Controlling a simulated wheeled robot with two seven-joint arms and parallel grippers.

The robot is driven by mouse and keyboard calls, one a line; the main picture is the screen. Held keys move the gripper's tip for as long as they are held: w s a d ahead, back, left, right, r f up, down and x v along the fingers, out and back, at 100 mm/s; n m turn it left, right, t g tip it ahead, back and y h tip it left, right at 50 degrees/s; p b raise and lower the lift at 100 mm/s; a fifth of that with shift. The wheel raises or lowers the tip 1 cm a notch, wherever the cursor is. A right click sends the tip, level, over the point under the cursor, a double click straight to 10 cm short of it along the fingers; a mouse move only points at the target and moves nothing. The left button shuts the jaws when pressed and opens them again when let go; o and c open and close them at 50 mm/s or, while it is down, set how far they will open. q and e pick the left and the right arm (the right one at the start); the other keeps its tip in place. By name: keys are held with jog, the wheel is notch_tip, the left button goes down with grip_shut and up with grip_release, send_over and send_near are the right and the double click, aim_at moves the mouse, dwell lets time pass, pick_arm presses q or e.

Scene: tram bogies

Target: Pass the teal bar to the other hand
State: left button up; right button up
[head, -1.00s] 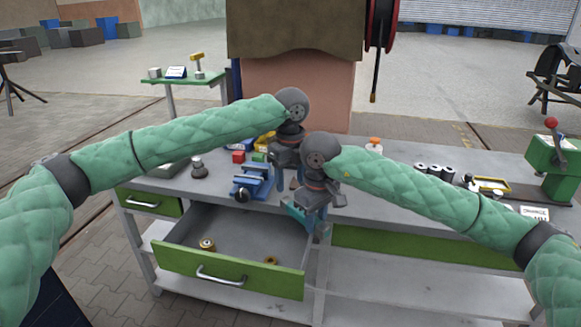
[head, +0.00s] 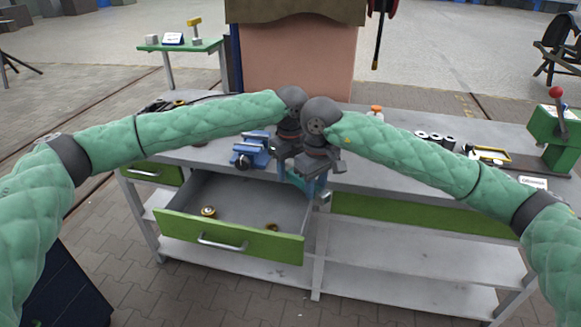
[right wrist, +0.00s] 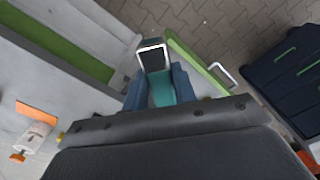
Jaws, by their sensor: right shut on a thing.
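The teal bar (head: 295,180) shows in the head view just below the two grippers, over the right end of the open drawer. My right gripper (head: 314,188) is shut on it. In the right wrist view the teal bar (right wrist: 162,92) lies between the blue fingers of my right gripper (right wrist: 160,88), with a dark, pale-edged end beyond them. My left gripper (head: 282,168) is close beside the right one, to its left. Its fingertips are mostly hidden, so I cannot tell whether it is open or touches the bar.
The open drawer (head: 228,240) holds a brass-coloured roll (head: 208,212) and another small item. A blue vice (head: 250,150) stands on the workbench (head: 400,180), left of the grippers. A green machine with a red knob (head: 556,140) stands at the right end.

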pick_arm(q)
jog(key=c, duration=0.7)
jog(key=shift+c, duration=0.9)
pick_arm(e)
jog(key=o, duration=1.1)
jog(key=shift+o, duration=0.2)
